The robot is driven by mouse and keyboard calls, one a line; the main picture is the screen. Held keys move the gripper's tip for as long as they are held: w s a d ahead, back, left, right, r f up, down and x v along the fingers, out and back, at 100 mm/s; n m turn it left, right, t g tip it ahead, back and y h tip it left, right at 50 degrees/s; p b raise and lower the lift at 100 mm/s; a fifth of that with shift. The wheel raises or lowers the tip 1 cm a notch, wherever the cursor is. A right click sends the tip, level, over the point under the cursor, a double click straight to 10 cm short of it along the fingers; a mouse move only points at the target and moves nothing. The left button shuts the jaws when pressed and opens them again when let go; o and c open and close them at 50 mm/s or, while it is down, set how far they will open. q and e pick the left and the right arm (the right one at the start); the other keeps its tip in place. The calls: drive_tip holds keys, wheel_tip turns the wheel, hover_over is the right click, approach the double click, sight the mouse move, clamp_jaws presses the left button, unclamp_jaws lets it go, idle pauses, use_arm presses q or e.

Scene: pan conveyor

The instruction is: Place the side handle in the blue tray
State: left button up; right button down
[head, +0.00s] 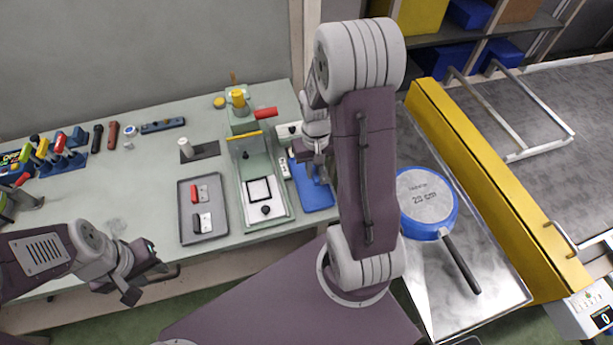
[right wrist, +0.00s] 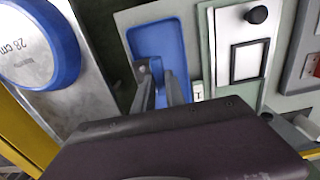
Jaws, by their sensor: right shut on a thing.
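The blue tray (head: 316,197) lies on the green table, just right of the press fixture, and fills the middle of the right wrist view (right wrist: 160,38). My right gripper (head: 319,172) is over this tray with its fingers pointing down into it. I cannot tell whether the piece touches the tray floor. My left gripper (head: 150,282) is open and empty in front of the table's front edge.
A grey tray (head: 183,232) holds a red and a dark piece. The press fixture (head: 279,210) stands beside the blue tray. A blue pan (head: 425,200) lies upside down on a metal surface at right, near a yellow conveyor rail (head: 490,180). Tools stand at far left.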

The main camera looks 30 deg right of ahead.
sight(306, 183)
drive_tip(key=w+f, duration=0.1)
drive_tip(key=w+a, duration=0.1)
drive_tip(key=shift+w+a+f, duration=0.1)
drive_tip(key=shift+w+f, duration=0.3)
wheel_tip(306, 183, down, 3)
drive_tip(key=shift+s+f, duration=0.1)
drive_tip(key=shift+s, duration=0.05)
drive_tip(key=shift+f, duration=0.45)
drive_tip(key=shift+f, duration=0.1)
drive_tip(key=c, duration=1.7)
unclamp_jaws()
